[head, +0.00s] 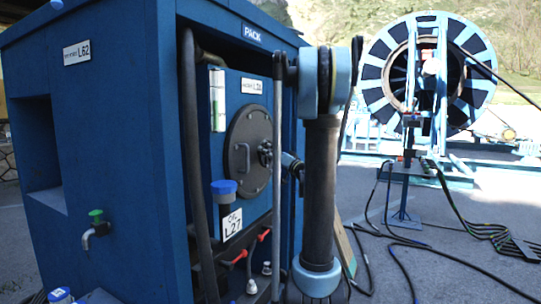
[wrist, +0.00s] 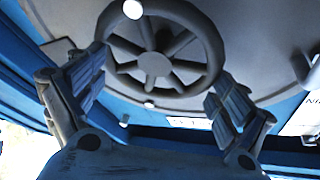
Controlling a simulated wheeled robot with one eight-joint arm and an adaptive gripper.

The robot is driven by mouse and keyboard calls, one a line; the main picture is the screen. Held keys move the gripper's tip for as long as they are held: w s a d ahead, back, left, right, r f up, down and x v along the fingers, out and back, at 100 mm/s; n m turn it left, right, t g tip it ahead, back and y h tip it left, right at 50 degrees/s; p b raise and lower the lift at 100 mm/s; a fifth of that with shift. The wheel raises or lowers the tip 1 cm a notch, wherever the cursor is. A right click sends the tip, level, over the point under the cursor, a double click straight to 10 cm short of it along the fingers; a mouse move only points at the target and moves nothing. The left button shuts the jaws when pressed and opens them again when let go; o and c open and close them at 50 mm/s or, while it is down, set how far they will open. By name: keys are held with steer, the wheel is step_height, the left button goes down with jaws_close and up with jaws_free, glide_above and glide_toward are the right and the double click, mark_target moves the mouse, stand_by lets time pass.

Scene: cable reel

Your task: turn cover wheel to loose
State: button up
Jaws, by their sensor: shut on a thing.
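The cover wheel (wrist: 155,65) is a grey spoked handwheel with a round hub, on a grey round cover (wrist: 265,60). In the head view the dark round cover (head: 247,135) is on the front of the blue cabinet, and the small wheel (head: 265,153) shows at its right side. My gripper (wrist: 160,95) has one ribbed finger on each side of the wheel, at its rim, and is shut on it. In the head view my arm hides most of the gripper. I cannot read the wheel's loose or tight position.
The blue cabinet (head: 100,150) fills the left. A blue-capped dark filler (head: 228,208) and red-handled levers (head: 240,257) lie below the cover. A green-handled tap (head: 97,225) juts from the left side. A large cable reel (head: 375,72) stands behind, with cables across the ground to the right.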

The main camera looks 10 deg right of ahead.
steer(key=shift+w+n+y, duration=0.15)
steer(key=shift+n+y, duration=0.25)
steer(key=shift+n, duration=0.2)
steer(key=o, duration=0.6)
steer(key=shift+o, duration=0.7)
steer(key=shift+f, duration=0.15)
steer(key=v, duration=1.2)
